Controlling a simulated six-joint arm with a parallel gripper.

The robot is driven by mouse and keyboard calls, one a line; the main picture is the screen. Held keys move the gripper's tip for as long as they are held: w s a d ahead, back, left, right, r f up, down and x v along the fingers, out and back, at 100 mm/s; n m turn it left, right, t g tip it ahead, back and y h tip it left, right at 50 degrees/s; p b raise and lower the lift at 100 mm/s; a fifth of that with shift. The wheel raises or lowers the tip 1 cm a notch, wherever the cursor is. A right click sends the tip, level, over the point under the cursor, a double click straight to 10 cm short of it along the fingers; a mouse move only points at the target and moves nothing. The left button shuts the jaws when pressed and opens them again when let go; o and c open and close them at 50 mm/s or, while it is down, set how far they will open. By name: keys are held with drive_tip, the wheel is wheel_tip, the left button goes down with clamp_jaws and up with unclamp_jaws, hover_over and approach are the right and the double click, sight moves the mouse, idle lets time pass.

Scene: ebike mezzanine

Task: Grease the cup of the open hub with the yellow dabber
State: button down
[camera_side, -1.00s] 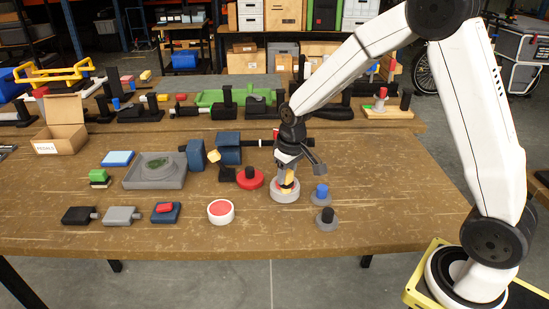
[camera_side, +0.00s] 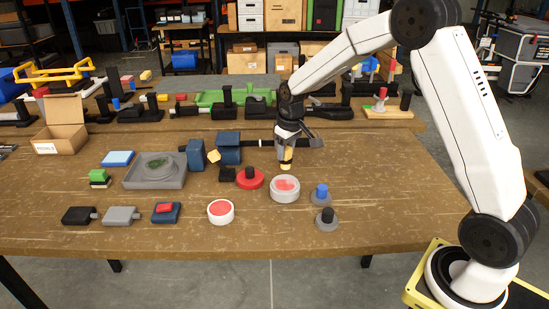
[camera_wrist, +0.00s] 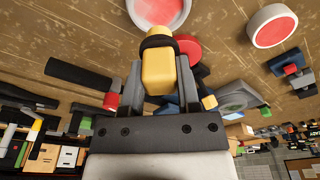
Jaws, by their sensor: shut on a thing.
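My gripper (camera_side: 286,150) is shut on the yellow dabber (camera_wrist: 158,72), which has a black band. The dabber's lower end (camera_side: 286,166) hangs in the air above and slightly behind a round pale tub (camera_side: 298,193) with red inside. In the wrist view the tub's red inside (camera_wrist: 160,10) lies beyond the dabber. Two dark blue blocks (camera_side: 228,140) with a dark bar and a small tan piece (camera_side: 213,156) stand left of my gripper. I cannot tell for certain whether they are the open hub, and no cup shows clearly.
A red disc with a black knob (camera_side: 250,182) lies left of the tub. A white-rimmed dish with red inside (camera_side: 221,211) stands nearer the front. Blue (camera_side: 321,190) and black (camera_side: 327,214) knobbed pieces stand to the right. A grey tray (camera_side: 135,183) lies left; the front right is clear.

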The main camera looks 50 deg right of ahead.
sight(285, 167)
drive_tip(key=shift+f, duration=2.95)
drive_tip(key=shift+f, duration=0.35)
drive_tip(key=shift+s+d, duration=0.1)
drive_tip(key=shift+w+a, duration=0.2)
drive_tip(key=shift+a, duration=0.05)
drive_tip(key=shift+s+d, duration=0.25)
idle(2.3)
drive_tip(key=shift+w+a, duration=0.2)
idle(1.6)
